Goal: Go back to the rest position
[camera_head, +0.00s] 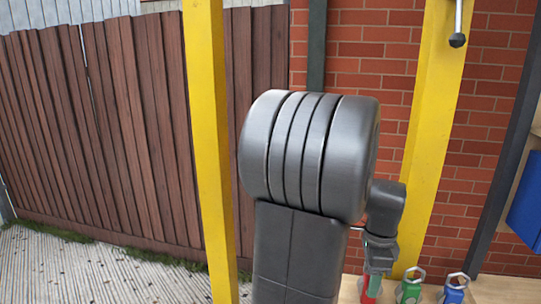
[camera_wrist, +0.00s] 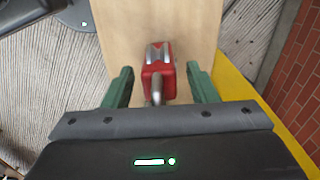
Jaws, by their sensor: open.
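My gripper (camera_wrist: 160,70) is open in the wrist view, with its two green fingers spread. A red block-like item with metal parts (camera_wrist: 158,82) shows between the fingers, with a visible gap on each side. It rests on or above a pale wooden board (camera_wrist: 135,28); I cannot tell which. In the head view my gripper (camera_head: 379,262) points down at the lower right, behind my large grey arm link. The red item (camera_head: 369,291) is partly hidden below it there.
A green item (camera_head: 408,291) and a blue item (camera_head: 453,292), each with a metal ring, stand to the right of the red one. Yellow posts (camera_head: 212,150) (camera_head: 428,140) flank my arm. A brown fence (camera_head: 100,130) and brick wall (camera_head: 480,150) stand behind.

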